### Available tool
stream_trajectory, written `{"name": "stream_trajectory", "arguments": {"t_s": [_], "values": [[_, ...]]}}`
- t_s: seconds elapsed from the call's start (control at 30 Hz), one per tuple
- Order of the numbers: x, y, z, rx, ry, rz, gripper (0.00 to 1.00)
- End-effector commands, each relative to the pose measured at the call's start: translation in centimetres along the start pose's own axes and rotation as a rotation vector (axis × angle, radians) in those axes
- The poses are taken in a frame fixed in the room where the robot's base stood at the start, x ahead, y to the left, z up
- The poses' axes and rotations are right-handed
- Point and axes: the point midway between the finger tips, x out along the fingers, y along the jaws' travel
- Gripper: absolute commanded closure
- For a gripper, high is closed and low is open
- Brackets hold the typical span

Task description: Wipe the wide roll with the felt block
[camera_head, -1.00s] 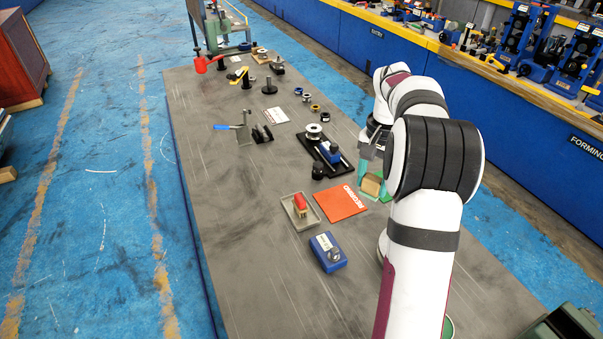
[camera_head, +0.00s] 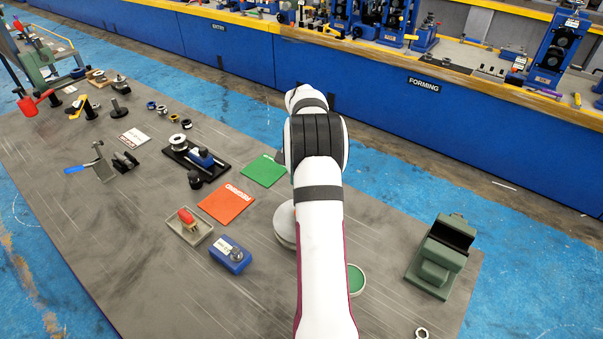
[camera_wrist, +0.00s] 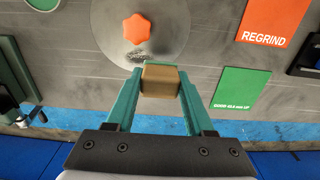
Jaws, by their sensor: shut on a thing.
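My gripper (camera_wrist: 160,82) is shut on a tan-brown block, the felt block (camera_wrist: 160,78), seen between the teal fingers in the wrist view. In the head view the gripper and block are hidden behind my arm. In the wrist view the block appears just beside a grey round disc with an orange star knob; I cannot tell the height between them. Several small rolls or rings (camera_head: 173,118) stand on the table in the head view, with a white-flanged spool (camera_head: 178,142) nearby on a black base. I cannot tell which is the wide roll.
A green card (camera_head: 263,171) and a red REGRIND card (camera_head: 226,204) lie flat. A tray (camera_head: 203,231) with a red-topped thing, a blue box (camera_head: 231,256), the grey disc (camera_wrist: 172,28) and a green machine (camera_head: 440,258) stand around. The near left table is bare.

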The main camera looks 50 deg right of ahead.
Motion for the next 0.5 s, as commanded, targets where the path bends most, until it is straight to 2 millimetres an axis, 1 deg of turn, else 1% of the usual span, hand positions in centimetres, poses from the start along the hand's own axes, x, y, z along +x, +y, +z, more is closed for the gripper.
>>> {"name": "stream_trajectory", "arguments": {"t_s": [0.3, 0.37, 0.4, 0.5], "values": [[2.9, 0.0, 0.0, 0.0, -0.001, 0.001, 0.91], [3.9, 0.0, 0.1, -0.001, -0.003, 0.001, 0.91], [4.3, 0.3, 0.0, 0.0, -0.001, 0.001, 0.99], [4.2, 1.2, 0.0, 0.0, 0.001, 0.0, 0.99]]}}
